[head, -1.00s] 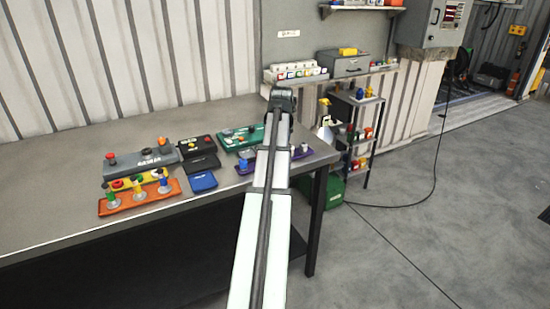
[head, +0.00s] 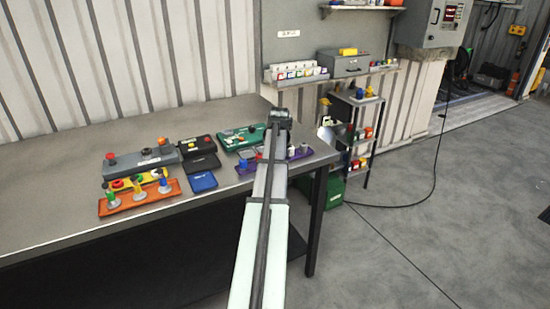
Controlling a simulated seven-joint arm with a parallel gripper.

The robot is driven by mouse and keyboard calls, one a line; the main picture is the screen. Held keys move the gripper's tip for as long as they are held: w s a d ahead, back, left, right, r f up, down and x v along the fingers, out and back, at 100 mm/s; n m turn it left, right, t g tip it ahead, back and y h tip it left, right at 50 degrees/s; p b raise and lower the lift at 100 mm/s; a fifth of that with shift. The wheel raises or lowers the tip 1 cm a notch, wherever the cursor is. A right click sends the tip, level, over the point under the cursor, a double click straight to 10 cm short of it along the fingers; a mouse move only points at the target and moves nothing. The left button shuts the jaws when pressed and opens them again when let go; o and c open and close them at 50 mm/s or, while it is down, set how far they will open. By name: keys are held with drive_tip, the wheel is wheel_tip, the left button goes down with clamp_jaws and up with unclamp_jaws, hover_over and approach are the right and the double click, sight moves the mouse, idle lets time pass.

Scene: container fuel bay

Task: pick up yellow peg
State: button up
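An orange tray (head: 145,202) lies near the front edge of the bench, at the left. Several small pegs stand upright on grey bases in it; the middle one looks like the yellow peg (head: 138,186). The pegs beside it look green and blue with some yellow, too small to tell well. My gripper (head: 279,118) is at the far end of my arm, over the right end of the bench, well to the right of the orange tray and apart from it. Its fingers cannot be made out.
A purple tray (head: 243,168) is partly hidden by my arm. The bench's left part (head: 45,195) is clear. A shelf rack (head: 357,140) stands right.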

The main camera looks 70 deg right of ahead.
drive_tip(key=shift+f, duration=0.2)
drive_tip(key=c, duration=1.1)
drive_tip(key=shift+r, duration=0.15)
